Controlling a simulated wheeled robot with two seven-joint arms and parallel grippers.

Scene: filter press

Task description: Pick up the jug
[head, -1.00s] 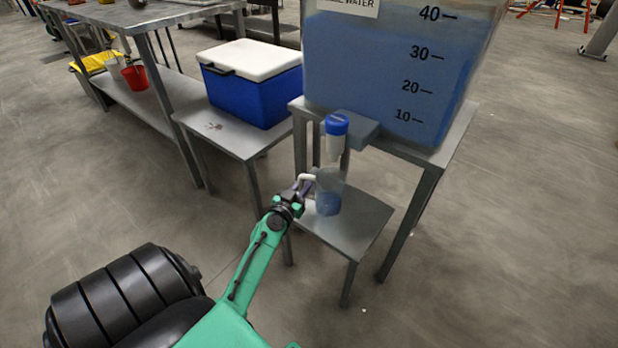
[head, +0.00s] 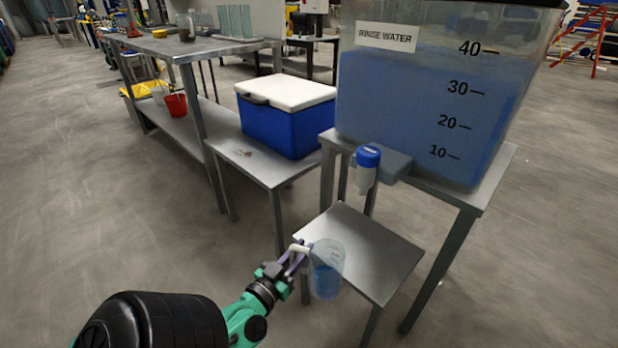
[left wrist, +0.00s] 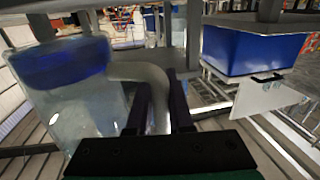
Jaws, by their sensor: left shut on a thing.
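The jug (head: 326,272) is clear with blue liquid in its lower part and a pale handle. My left gripper (head: 297,254) is shut on the handle and holds the jug at the front left edge of the small low metal table (head: 372,252). The jug looks upright and overlaps the table's edge; it appears held clear of the top. In the left wrist view the jug (left wrist: 75,90) fills the left side, its handle (left wrist: 145,82) running to the fingers. My right gripper is not in view.
A rinse water tank (head: 430,110) with a blue-topped tap (head: 367,165) stands on a metal stand above and behind the low table. A blue cooler (head: 285,120) with a white lid sits on a side table (head: 262,170). Open floor lies at the left and right.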

